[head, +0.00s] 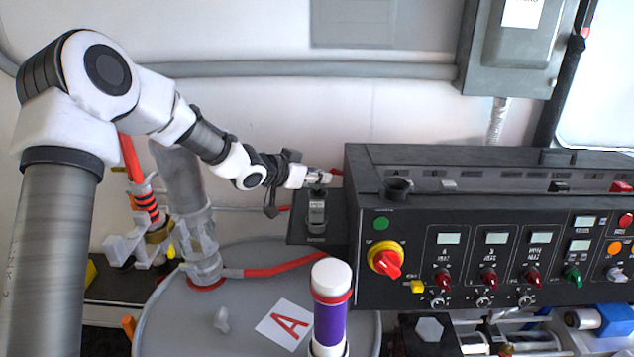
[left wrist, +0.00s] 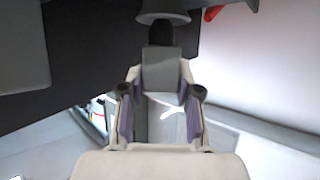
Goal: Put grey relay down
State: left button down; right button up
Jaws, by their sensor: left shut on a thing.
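My left gripper (head: 318,179) reaches in from the left, just above a small dark shelf at the left end of the control box. In the left wrist view, its fingers (left wrist: 161,92) are closed around a grey block with a dark end, which I take to be the grey relay (left wrist: 162,70). In the head view the fingers and wrist mostly hide the held block. A small grey cylinder-like item (head: 316,214) stands on the shelf (head: 298,232) right below the fingertips; whether the held block touches it I cannot tell. My right gripper is not in view.
The black control box (head: 362,215) with knobs and displays stands right of the gripper. Its top carries a round black cup (head: 397,186) and small grey, dark and red pieces. A purple cylinder with a white cap (head: 330,310) stands in front. A grey pipe runs along the wall behind.

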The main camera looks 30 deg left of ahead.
pick_arm(q)
jog(key=shift+w+f, duration=0.55)
jog(key=shift+f, duration=0.35)
jog(key=shift+s+r, duration=0.15)
jog(key=c, duration=0.8)
grip_release()
jog(key=shift+s+r, duration=0.15)
jog(key=shift+s, duration=0.1)
jog(key=shift+w, duration=0.25)
jog(key=b+v, duration=0.6)
jog(key=v, duration=0.6)
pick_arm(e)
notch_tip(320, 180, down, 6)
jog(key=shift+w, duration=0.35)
pick_arm(q)
jog(key=shift+s, duration=0.1)
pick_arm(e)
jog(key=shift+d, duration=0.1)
